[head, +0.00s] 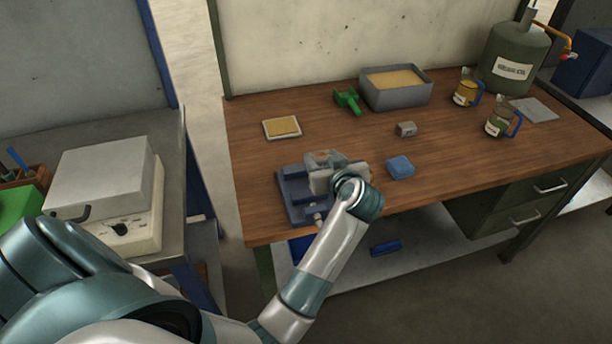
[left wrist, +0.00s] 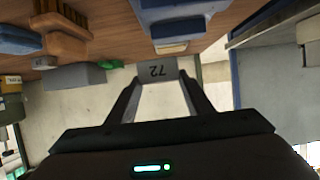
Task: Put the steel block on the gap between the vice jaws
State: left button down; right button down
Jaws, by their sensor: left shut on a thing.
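My left gripper (head: 328,168) is over the blue vice (head: 293,197) near the front left of the wooden bench. It is shut on the steel block (left wrist: 158,71), a grey block marked 72 that sits between the fingertips in the left wrist view. That view is upside down, and the vice (left wrist: 172,12) shows beyond the block at the top, so the block appears to be above the jaws. In the head view the gripper and wrist hide much of the jaws and gap. I cannot tell whether block and jaws touch. My right gripper is not in view.
Behind are a yellow-filled tray (head: 282,136), a green brush (head: 346,98) and a sand bin (head: 395,98). Jugs (head: 501,123) stand right. The bench front right is clear.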

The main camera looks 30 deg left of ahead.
pick_arm(q)
jog(key=s+a+f, duration=0.2)
jog(key=shift+s+a+p, duration=0.25)
jog(key=shift+s+p, duration=0.15)
jog(key=shift+s+a+f, duration=0.2)
jog(key=shift+f, duration=0.15)
notch_tip(320, 180, down, 3)
jog(key=shift+f+p, duration=0.15)
jog(key=shift+p, duration=0.25)
jog(key=shift+f, duration=0.25)
jog(key=shift+f, duration=0.1)
